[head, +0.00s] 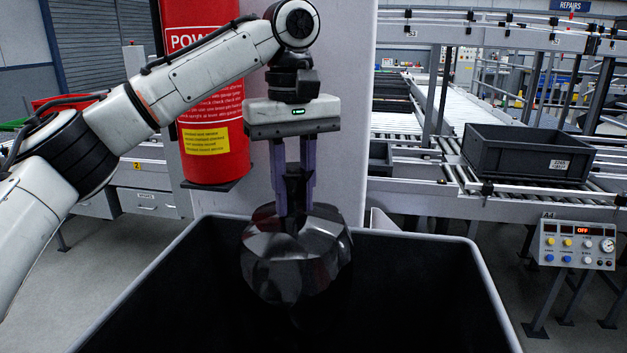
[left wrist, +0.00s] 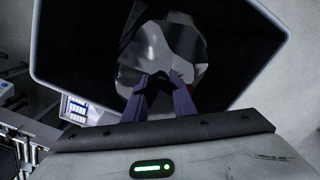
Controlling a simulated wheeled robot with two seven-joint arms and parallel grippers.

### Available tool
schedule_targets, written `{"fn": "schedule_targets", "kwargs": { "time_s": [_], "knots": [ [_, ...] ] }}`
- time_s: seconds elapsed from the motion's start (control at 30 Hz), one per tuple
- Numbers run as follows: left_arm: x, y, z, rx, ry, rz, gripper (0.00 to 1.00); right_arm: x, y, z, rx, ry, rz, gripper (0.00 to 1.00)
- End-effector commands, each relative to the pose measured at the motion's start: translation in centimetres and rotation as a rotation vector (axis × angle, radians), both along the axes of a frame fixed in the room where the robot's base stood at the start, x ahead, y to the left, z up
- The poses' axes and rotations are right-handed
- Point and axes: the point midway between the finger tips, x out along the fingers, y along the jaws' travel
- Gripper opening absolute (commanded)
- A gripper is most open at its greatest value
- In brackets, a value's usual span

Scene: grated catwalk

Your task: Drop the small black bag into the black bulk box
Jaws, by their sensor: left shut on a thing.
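The small black bag (head: 295,258) is shiny and faceted with a gathered top. My left gripper (head: 294,200) points straight down and is shut on the bag's neck. The bag hangs over the opening of the black bulk box (head: 455,240), and its lower part is below the level of the back rim. In the left wrist view the bag (left wrist: 165,55) shows beyond the fingertips (left wrist: 165,80), with the dark box (left wrist: 240,40) around it. The box floor is too dark to make out. My right gripper is not in view.
A red extinguisher (head: 212,95) hangs on a pale pillar (head: 345,120) just behind the box. A grey tote (head: 525,152) sits on the roller conveyor at right. A control panel (head: 577,244) stands right of the box.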

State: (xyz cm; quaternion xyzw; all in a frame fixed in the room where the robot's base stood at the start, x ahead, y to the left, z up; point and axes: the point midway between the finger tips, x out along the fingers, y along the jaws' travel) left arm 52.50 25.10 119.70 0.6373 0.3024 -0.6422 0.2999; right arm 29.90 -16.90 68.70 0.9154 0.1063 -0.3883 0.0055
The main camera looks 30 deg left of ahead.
Motion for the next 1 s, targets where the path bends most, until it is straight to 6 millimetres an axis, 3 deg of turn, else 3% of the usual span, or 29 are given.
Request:
{"fn": "schedule_targets", "kwargs": {
  "time_s": [0.27, 0.7, 1.0],
  "knots": [
    [0.0, 0.0, -1.5, -0.002, -0.004, 0.001, 0.0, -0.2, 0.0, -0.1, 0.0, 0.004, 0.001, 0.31],
    [0.0, 0.0, -5.7, -0.003, -0.005, 0.002, 0.0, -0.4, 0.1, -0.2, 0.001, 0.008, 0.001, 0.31],
    [0.0, 0.0, -6.4, -0.002, -0.009, 0.003, 0.0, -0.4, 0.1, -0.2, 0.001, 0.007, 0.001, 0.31]
  ]
}}
